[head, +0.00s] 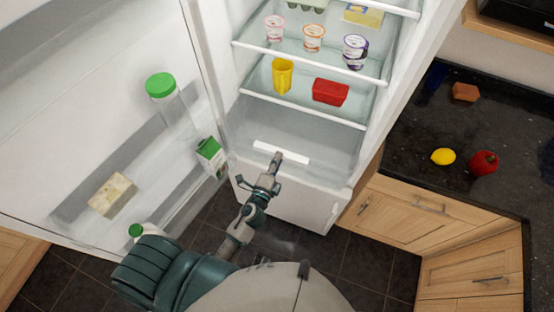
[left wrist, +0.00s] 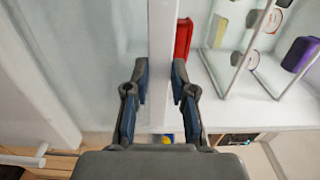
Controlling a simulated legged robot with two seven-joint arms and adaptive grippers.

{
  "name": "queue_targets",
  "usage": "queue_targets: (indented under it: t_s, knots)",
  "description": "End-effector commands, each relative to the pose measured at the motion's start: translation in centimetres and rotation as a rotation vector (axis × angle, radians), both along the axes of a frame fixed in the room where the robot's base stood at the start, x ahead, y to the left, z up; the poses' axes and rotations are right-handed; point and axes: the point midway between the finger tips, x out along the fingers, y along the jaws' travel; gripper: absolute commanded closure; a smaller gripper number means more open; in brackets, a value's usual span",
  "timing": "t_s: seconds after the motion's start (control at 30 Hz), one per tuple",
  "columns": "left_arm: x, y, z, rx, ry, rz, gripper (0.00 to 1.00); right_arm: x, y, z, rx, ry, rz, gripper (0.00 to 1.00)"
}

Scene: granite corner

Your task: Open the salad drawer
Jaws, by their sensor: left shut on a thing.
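The salad drawer (head: 325,142) is the pale, see-through bin at the bottom of the open fridge, below the shelves. It looks to be in its place, level with the fridge's front. Its white bar handle (head: 297,159) runs across the front; in the left wrist view the handle (left wrist: 163,45) stands upright between the fingers. My left gripper (head: 276,163) reaches up from below to the handle; in the left wrist view the gripper (left wrist: 161,82) is shut on it, one finger on each side. The fingers hide a little of the handle. My right gripper is not in view.
The fridge door (head: 85,110) stands wide open at left, holding a green-lidded jar (head: 160,86) and cartons. A dark counter (head: 405,125) with fruit is at right. Floor before the fridge is clear.

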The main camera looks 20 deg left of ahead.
Motion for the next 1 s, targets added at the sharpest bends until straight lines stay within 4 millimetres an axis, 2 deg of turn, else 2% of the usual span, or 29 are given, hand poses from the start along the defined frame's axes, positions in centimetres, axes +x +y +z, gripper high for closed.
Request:
queue_targets:
  t_s: [0.03,0.07,0.1,0.17,0.43,0.57,1.0]
  knots:
    - [-0.2,-0.2,-0.9,-0.003,0.016,-0.004,1.0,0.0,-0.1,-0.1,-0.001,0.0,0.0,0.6]
    - [-0.2,-0.2,-0.8,-0.003,0.016,-0.004,1.0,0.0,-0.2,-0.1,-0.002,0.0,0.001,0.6]
    - [-0.2,-0.2,-0.8,-0.003,0.016,-0.004,0.68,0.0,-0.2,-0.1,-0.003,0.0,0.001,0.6]
    - [-0.2,-0.2,-0.8,-0.003,0.016,-0.004,0.54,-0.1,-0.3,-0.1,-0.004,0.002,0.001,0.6]
    - [-0.1,-0.1,-0.5,-0.002,0.009,-0.002,0.54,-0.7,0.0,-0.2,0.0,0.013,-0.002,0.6]
    - [-1.1,-0.1,-0.5,-0.005,0.009,-0.002,0.54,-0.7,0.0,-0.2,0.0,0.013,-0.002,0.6]
    - [-9.8,0.2,-0.7,-0.007,0.016,0.002,0.54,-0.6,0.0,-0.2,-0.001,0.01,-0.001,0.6]
